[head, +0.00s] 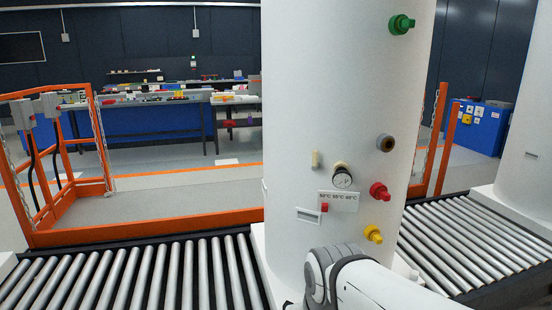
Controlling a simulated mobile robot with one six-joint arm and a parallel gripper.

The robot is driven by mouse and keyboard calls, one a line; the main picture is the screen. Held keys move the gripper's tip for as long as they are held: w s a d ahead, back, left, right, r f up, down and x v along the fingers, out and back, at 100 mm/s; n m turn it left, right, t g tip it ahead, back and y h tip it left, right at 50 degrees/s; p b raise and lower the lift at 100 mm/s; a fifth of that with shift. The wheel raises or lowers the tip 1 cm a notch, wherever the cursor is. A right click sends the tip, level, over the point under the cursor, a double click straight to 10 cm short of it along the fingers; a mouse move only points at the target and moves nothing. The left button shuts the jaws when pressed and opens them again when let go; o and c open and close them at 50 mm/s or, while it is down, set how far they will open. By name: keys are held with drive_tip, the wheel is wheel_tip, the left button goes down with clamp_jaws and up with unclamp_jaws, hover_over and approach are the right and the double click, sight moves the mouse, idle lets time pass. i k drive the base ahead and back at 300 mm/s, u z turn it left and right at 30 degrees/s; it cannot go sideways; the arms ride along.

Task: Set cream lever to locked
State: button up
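A small cream lever (315,160) stands upright on the front of the large white tank (310,90), left of a round pressure gauge (342,177). I cannot make out any lock marking beside it. Part of my white and grey arm shows at the bottom, in front of the tank's lower part. My gripper is not in view, and nothing is seen touching the lever.
The tank also bears a green fitting (401,24), a brown-grey port (385,143), a red fitting (380,191), a yellow fitting (373,234) and a label plate (347,203). Roller conveyors (130,272) run on both sides. Orange railings (160,222) stand behind.

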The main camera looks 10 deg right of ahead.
sight(316, 166)
drive_tip(key=z, duration=0.05)
drive_tip(key=i, duration=0.9)
drive_tip(key=u, duration=0.05)
